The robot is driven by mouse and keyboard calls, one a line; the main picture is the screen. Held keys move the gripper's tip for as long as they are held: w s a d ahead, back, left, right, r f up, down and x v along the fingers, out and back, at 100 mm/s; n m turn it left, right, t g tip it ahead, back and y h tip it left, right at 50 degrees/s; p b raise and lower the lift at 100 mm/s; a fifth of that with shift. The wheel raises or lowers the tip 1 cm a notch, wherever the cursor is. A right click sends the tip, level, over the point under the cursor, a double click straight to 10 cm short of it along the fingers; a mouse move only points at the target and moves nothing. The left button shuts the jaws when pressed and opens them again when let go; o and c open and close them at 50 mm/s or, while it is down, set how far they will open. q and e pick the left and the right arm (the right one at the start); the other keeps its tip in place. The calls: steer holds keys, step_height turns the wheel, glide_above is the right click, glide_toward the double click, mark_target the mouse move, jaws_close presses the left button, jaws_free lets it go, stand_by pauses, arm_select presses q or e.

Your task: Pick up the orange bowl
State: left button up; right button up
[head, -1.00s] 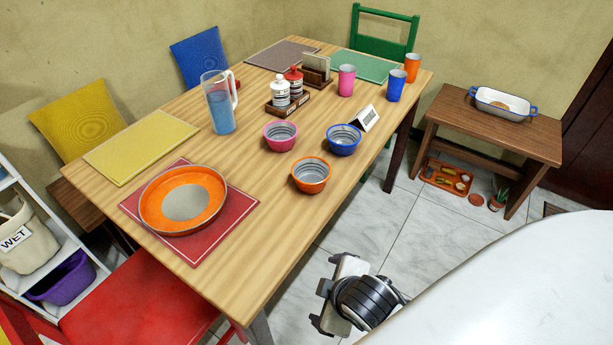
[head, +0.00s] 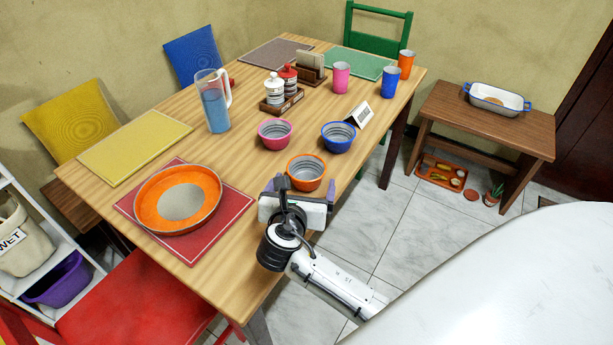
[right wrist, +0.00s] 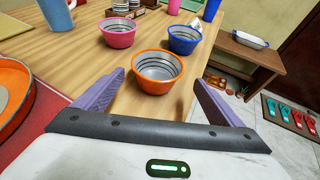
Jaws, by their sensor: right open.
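The orange bowl (head: 306,172) stands upright near the right edge of the wooden table (head: 225,228), with a grey ringed inside. It also shows in the right wrist view (right wrist: 158,73), ahead of and between the two purple fingers. My right gripper (right wrist: 158,92) is open and empty, with the bowl just beyond its fingertips. In the head view the right gripper (head: 304,186) is at the table edge, on the near side of the bowl, and covers a little of its lower part. My left gripper is in neither current view.
A pink bowl (head: 275,134) and a blue bowl (head: 338,137) stand behind the orange bowl. An orange plate (head: 178,198) lies on a red placemat (head: 238,204) to the left. A menu card (head: 359,114), a jug (head: 213,103) and cups stand farther back.

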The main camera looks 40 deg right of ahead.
mark_target(309, 165)
steer(key=b+x, duration=0.1)
steer(key=x, duration=0.6)
steer(key=shift+w, duration=0.45)
steer(key=shift+c, duration=0.4)
steer(key=c, duration=1)
